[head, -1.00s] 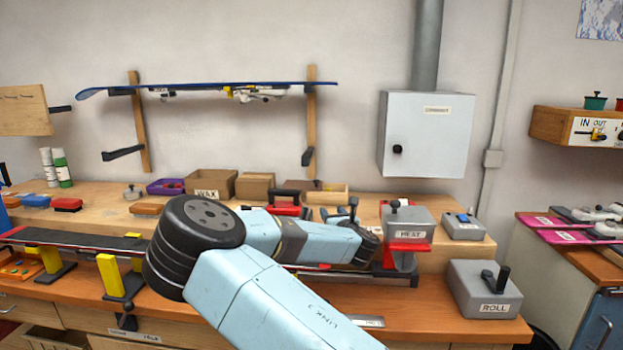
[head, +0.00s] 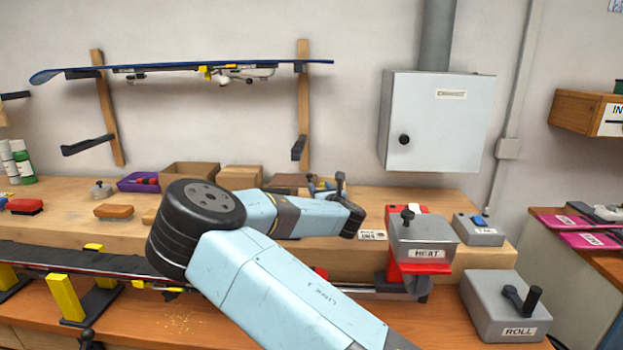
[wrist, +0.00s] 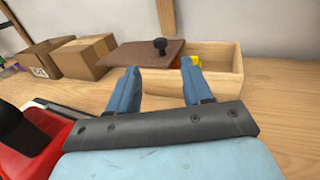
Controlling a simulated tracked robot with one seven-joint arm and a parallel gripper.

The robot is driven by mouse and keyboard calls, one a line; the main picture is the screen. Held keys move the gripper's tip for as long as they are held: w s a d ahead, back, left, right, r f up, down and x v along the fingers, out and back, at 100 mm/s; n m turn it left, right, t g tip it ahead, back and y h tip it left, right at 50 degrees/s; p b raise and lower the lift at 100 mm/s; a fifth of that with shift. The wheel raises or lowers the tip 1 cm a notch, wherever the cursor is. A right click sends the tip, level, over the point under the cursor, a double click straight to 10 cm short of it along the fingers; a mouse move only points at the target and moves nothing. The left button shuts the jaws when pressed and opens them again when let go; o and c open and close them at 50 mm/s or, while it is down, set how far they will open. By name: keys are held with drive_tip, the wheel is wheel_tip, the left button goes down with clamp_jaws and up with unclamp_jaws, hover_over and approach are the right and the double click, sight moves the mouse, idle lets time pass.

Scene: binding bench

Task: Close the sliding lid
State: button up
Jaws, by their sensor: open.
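The sliding lid (wrist: 135,54) is a flat brown panel with a black knob (wrist: 160,44) near its right end. It lies towards the left of a pale wooden box (wrist: 225,85), whose right part is open and shows yellow and red things inside. In the head view, part of the brown lid (head: 287,180) shows on the bench behind my arm. My gripper (wrist: 161,67) is open and empty, its two blue fingers pointing at the box. The fingers appear in front of the lid and box; I cannot tell whether they touch.
Cardboard boxes (wrist: 85,55) stand left of the lid in the wrist view. A red item (wrist: 35,135) lies close at the lower left. In the head view, the HEAT unit (head: 422,240) stands right of my arm. Bare bench (wrist: 285,110) lies to the box's right.

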sight(310, 177)
drive_tip(key=x, duration=0.9)
drive_tip(key=shift+w+a, duration=0.15)
drive_tip(key=shift+w, duration=0.25)
clamp_jaws()
